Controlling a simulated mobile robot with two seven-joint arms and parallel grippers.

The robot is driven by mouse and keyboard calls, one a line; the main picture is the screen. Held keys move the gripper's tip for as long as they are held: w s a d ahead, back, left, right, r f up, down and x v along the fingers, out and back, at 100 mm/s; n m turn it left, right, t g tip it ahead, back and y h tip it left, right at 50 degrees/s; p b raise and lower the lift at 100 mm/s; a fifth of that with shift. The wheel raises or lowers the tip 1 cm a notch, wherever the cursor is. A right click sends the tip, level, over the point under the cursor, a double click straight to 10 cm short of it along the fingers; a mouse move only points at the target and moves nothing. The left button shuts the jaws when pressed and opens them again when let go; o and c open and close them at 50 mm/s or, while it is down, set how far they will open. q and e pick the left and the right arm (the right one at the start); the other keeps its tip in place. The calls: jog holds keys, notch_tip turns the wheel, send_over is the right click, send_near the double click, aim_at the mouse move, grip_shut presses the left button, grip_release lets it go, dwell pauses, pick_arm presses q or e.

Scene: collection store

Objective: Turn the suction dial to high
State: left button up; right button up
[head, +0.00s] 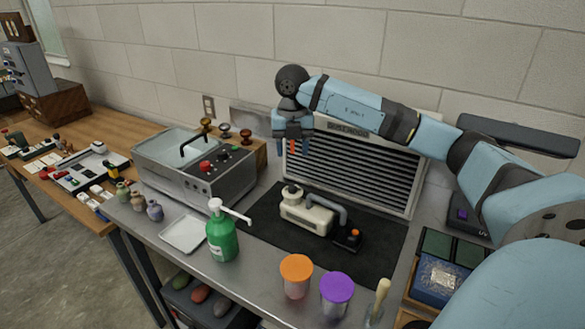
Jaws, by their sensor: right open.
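The right gripper (292,149) points down at the upper left of the slatted hood (350,178), fingers apart. A small orange piece (292,145) shows between its fingers; I cannot tell whether it is a dial on the hood or touches the fingers. The hood has a dark name sign (348,130) on its top edge. A cream device (306,212) with a grey hose stands on the black mat (270,226), beside a small black box (347,238) with an orange top. No dial setting is readable. The left gripper is out of view.
A steel tank unit (225,185) with red and green buttons stands left of the hood. A green pump bottle (221,238), a white tray (183,233), and orange-lidded (296,267) and purple-lidded (337,287) jars stand at the front.

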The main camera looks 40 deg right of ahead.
jog(key=shift+r, duration=1.35)
